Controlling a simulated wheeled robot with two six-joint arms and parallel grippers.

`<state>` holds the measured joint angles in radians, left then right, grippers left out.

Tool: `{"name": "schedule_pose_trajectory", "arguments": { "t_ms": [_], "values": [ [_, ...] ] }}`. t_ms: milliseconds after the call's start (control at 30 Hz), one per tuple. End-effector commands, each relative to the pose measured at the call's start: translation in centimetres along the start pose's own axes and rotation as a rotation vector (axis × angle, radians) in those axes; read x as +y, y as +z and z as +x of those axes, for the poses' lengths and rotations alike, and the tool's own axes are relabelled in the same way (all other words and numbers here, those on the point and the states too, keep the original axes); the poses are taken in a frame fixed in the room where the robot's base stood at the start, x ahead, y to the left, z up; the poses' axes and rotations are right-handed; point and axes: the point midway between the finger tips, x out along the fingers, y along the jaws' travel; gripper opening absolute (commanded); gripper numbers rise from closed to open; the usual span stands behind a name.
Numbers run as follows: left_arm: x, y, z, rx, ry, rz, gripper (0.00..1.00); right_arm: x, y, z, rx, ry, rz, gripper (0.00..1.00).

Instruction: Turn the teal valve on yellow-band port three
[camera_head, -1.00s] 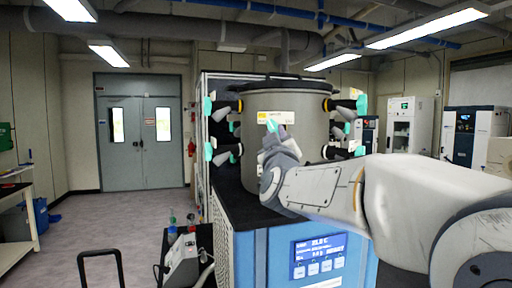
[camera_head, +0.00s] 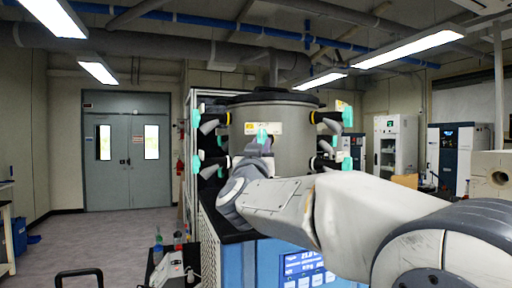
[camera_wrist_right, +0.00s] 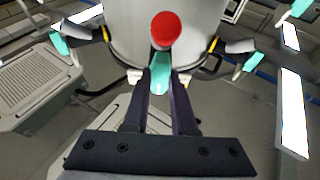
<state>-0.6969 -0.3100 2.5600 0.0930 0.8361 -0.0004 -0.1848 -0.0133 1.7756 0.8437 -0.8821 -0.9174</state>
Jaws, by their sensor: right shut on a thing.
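A grey drum (camera_head: 285,125) stands on the freeze dryer, with black ports and teal valves around its side. My right gripper (camera_head: 258,145) is at the drum's front, and its fingers in the wrist view (camera_wrist_right: 162,92) are shut on a teal valve (camera_wrist_right: 160,74). The valve's top also shows above the gripper in the head view (camera_head: 262,131). A red round end (camera_wrist_right: 165,29) sits just above that valve. A yellow-band port (camera_head: 314,117) with a teal valve (camera_head: 347,116) is at the upper right. The band colour of the held valve's port is hidden. My left gripper is out of view.
More teal valves flank the drum, one at upper left (camera_head: 196,116) and one at lower right (camera_head: 346,164). The blue dryer body with a control panel (camera_head: 304,265) is below. Floor is free at the left, before grey double doors (camera_head: 127,160).

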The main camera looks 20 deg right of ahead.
Motion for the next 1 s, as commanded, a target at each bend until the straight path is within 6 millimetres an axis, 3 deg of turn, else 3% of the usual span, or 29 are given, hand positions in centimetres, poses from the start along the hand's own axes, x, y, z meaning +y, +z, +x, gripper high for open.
{"name": "schedule_pose_trajectory", "arguments": {
  "t_ms": [300, 333, 400, 767, 1000],
  "values": [
    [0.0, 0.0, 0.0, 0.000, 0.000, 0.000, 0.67, 0.0, 0.2, 0.0, -0.004, 0.000, 0.000, 0.00],
    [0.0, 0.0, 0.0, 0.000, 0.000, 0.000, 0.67, 0.0, 0.2, 0.0, -0.004, 0.000, 0.000, 0.33],
    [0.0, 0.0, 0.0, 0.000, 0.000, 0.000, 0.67, 0.0, 0.2, 0.0, -0.003, 0.000, 0.000, 0.55],
    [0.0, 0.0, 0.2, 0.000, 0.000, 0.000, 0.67, 0.0, 0.1, -0.4, 0.000, -0.001, 0.001, 0.55],
    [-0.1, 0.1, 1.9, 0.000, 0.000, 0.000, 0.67, -0.1, 0.3, -4.2, 0.000, -0.005, 0.005, 0.55]
  ]
}}
